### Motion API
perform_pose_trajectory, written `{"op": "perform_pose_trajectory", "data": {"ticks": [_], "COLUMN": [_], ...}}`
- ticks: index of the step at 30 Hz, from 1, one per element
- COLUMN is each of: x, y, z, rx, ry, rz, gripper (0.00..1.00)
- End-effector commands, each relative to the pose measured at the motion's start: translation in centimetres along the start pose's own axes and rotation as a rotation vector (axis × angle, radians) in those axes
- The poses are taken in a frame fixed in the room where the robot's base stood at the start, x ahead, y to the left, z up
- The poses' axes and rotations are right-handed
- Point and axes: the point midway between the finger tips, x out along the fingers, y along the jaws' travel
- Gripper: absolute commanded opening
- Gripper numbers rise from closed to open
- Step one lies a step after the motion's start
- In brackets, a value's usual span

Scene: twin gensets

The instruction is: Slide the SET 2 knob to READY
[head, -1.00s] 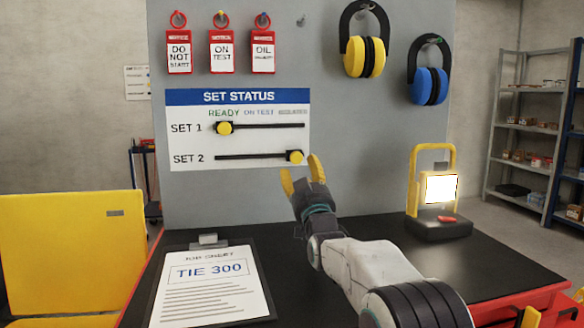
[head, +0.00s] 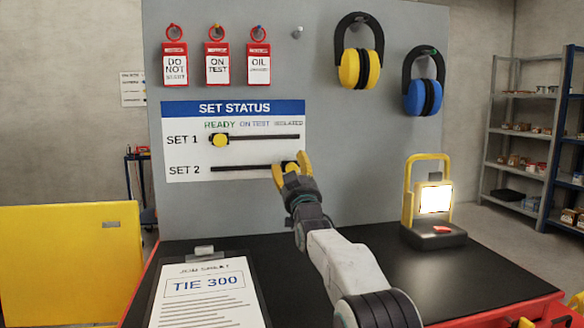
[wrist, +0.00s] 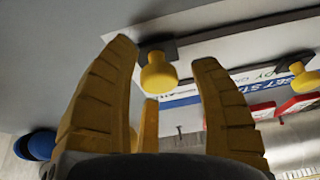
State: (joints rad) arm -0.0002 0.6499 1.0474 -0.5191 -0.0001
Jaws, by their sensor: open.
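The SET 2 knob (head: 289,166) is yellow and sits at the right end of the lower slot on the SET STATUS board (head: 190,110), below the ISOLATED label. READY is the green label (head: 219,125) at the left. My gripper (head: 290,160) is open in front of the board, its yellow fingers on either side of the SET 2 knob and partly hiding it. In the wrist view the SET 2 knob (wrist: 158,75) shows between the open fingers, with visible gaps on both sides. The SET 1 knob (head: 220,140) is at the READY end of the upper slot.
A lit lamp (head: 434,200) stands on the black bench (head: 380,250) at the right. A clipboard (head: 205,295) lies at the front left. The panel left of my gripper is clear.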

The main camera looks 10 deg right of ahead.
Motion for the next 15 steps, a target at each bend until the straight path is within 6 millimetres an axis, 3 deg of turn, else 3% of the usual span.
{"op": "perform_pose_trajectory", "data": {"ticks": [13,15], "x": [0.24,0.23], "y": [0.00,0.00], "z": [0.03,0.03], "rx": [0.000,0.000], "ry": [0.000,0.000], "rz": [0.000,0.000], "gripper": [0.59,0.53]}}
